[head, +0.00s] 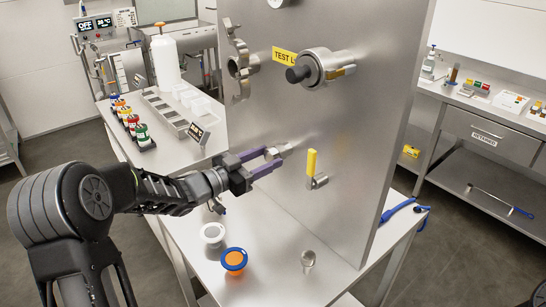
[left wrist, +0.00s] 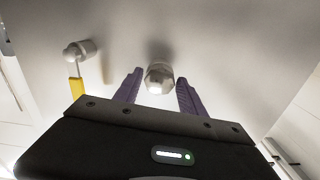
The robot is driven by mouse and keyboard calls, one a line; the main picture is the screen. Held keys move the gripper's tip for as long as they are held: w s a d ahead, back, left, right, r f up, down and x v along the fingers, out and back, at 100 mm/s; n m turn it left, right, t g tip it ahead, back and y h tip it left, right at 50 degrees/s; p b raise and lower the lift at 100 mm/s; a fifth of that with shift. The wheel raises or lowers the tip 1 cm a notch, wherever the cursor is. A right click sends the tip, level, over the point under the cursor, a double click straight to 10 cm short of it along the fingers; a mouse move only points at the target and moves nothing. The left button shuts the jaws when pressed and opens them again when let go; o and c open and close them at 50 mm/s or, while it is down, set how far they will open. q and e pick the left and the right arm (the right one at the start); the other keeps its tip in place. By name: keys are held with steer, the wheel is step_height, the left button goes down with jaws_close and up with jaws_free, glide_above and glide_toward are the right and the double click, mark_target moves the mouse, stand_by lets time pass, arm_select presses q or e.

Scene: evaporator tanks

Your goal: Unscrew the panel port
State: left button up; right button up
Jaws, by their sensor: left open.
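The panel port is a small metal fitting (head: 286,148) on the upright steel panel (head: 350,185). In the left wrist view it shows as a hexagonal port (left wrist: 159,76) with a bright end. My left gripper (head: 274,155), with purple fingers, is open right in front of the port. In the left wrist view its two fingers (left wrist: 160,82) stand on either side of the port, with a visible gap on each side. Whether the fingertips reach fully along the port is hard to tell. My right gripper is not in view.
A yellow-handled valve (head: 311,163) sits right of the port; its handle also shows in the left wrist view (left wrist: 76,88). A capped test-line fitting (head: 312,69) and a clamp (head: 240,68) are above. Below, the table holds an orange-blue cap (head: 234,260) and a white ring (head: 213,234).

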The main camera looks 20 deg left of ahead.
arm_select(q)
steer(key=shift+f+b, duration=0.1)
steer(key=shift+b, duration=0.25)
steer(key=m+b, duration=0.3)
steer(key=b, duration=0.2)
steer(key=shift+f+m, duration=0.15)
steer(key=shift+m, duration=0.25)
steer(key=shift+m+b, duration=0.45)
steer(key=shift+m, duration=0.15)
steer(key=shift+r, duration=0.25)
